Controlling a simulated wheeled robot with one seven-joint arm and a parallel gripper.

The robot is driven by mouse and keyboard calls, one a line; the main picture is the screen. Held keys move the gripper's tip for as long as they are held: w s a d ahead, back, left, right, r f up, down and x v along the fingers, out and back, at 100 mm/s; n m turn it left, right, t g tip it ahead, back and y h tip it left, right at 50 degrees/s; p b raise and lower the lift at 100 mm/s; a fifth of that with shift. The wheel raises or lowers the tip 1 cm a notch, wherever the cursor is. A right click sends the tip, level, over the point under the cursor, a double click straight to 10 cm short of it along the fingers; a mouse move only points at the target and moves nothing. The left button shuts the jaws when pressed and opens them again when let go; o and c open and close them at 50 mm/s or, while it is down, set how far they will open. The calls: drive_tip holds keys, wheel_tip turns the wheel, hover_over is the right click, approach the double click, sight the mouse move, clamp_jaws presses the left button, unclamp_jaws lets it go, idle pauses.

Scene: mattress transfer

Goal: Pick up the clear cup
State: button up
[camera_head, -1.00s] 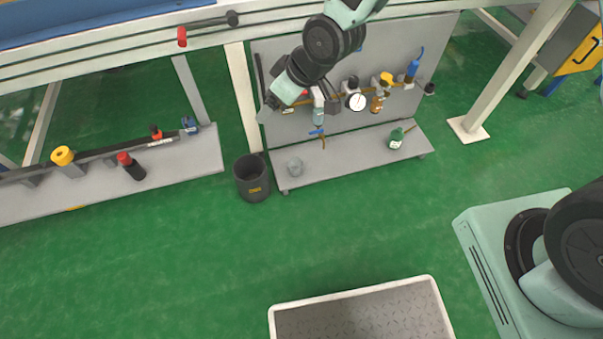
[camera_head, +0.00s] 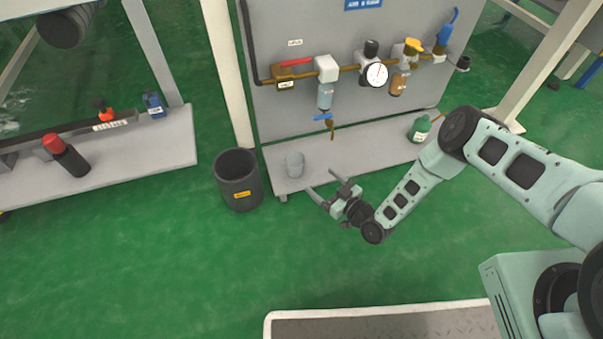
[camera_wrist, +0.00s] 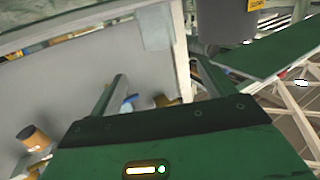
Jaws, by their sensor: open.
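The clear cup (camera_head: 295,165) stands upright on the low grey shelf (camera_head: 345,150) in the head view, near the shelf's left end. My gripper (camera_head: 324,185) is open and empty, just right of the cup and a little in front of it, with its fingers pointing left and towards the cup. The fingers do not appear to touch it. In the wrist view, my two fingers (camera_wrist: 160,83) are spread apart. A faint, pale cup (camera_wrist: 155,28) shows beyond them, near the top.
A dark bin (camera_head: 238,180) with a yellow label stands on the floor left of the cup. A grey panel (camera_head: 300,30) with valves and a gauge rises behind. A green bottle (camera_head: 420,129) stands farther right. Green floor in front is clear up to the white-rimmed tray (camera_head: 380,311).

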wheel_tip(320, 180, down, 3)
drive_tip(key=s+d+t, duration=0.1)
drive_tip(key=b, duration=0.7)
approach(290, 159)
drive_tip(key=w, duration=0.1)
drive_tip(key=w+a, duration=0.1)
drive_tip(key=w, duration=0.1)
drive_tip(key=shift+w+a+r+m, duration=0.1)
drive_tip(key=shift+a+r+m, duration=0.2)
drive_tip(key=shift+a, duration=0.1)
drive_tip(key=w+a+b, duration=0.3)
drive_tip(key=shift+a+f, duration=0.2)
drive_tip(key=shift+f, duration=0.2)
drive_tip(key=shift+w+a+r, duration=0.15)
drive_tip(key=shift+w+a, duration=0.15)
drive_tip(key=shift+w, duration=0.1)
drive_tip(key=c, duration=1.1)
